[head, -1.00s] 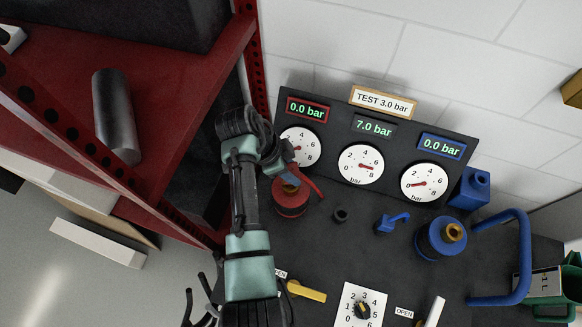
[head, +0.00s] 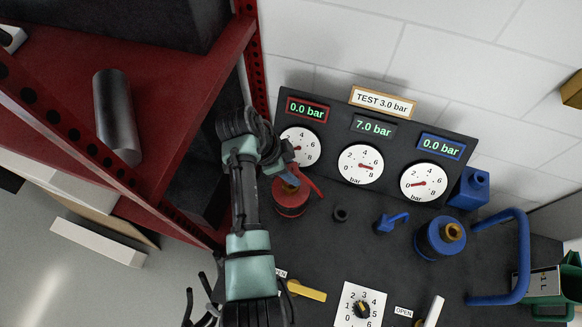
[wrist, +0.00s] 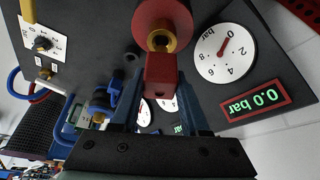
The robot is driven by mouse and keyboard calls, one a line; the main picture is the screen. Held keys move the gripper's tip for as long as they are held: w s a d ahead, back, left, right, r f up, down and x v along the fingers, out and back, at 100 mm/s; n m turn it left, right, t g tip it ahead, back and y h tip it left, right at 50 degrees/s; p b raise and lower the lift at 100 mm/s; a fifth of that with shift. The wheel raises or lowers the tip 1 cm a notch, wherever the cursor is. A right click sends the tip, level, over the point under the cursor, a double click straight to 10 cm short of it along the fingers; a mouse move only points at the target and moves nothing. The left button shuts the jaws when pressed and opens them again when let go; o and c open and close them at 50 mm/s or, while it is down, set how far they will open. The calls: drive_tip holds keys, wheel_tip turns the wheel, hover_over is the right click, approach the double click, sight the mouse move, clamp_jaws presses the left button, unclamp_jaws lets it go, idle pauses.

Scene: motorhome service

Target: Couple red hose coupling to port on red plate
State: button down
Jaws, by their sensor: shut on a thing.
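My gripper (wrist: 162,106) is shut on a red block-like coupling (wrist: 161,75), which sits between the two blue fingers in the wrist view. In the head view my gripper (head: 286,166) is over the red cylinder, and a curved red piece (head: 309,183) sticks out to its right. The red cylinder (wrist: 160,10) carries a brass port (wrist: 160,40); the cylinder also shows in the head view (head: 290,202). The coupling's far end is right at the port's edge in the wrist view. Whether they touch cannot be told.
The gauge panel (head: 330,120) stands close behind, with a red-framed display (head: 306,109) reading 0.0 bar. A red shelf post (head: 255,85) is close on the left. A blue fitting (head: 388,223), a blue cylinder (head: 437,240) and a yellow lever (head: 306,291) stand on the dark bench.

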drive_tip(key=shift+f, duration=0.2)
drive_tip(key=shift+f+b, duration=1.5)
drive_tip(key=shift+f, duration=0.25)
drive_tip(key=shift+c, duration=1.6)
unclamp_jaws()
drive_tip(key=v, duration=1.3)
drive_tip(key=shift+p, duration=0.4)
drive_tip(key=shift+w, duration=0.1)
